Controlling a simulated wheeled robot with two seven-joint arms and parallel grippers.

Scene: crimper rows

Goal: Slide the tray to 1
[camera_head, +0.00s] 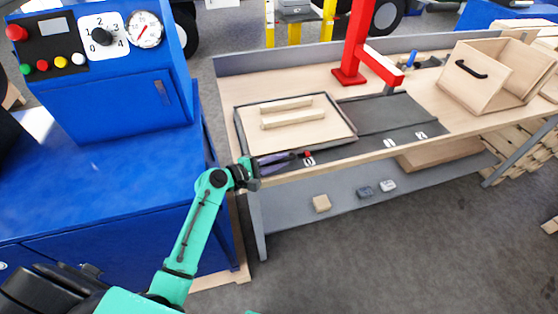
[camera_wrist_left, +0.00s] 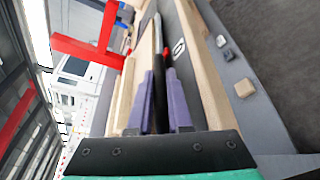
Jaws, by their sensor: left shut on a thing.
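The tray (camera_head: 322,133) is a flat light-wood board with a dark rim and two wooden slats on top. It sits at the left end of a dark track (camera_head: 385,112) on the workbench. A mark that looks like 0 (camera_head: 309,161) is at its front edge, beside a small red tip (camera_head: 307,154). Further right on the strip are marks 1 (camera_head: 389,142) and 2 (camera_head: 421,135). My left gripper (camera_head: 288,159) is at the tray's front edge. In the left wrist view its purple fingers (camera_wrist_left: 161,100) are shut on a dark bar of the tray. My right gripper is not in view.
A red post (camera_head: 353,50) with an arm stands behind the track. A wooden box with a black handle (camera_head: 471,69) stands on the right of the bench. A blue cabinet (camera_head: 115,120) with a dial is at the left. The track right of the tray is clear.

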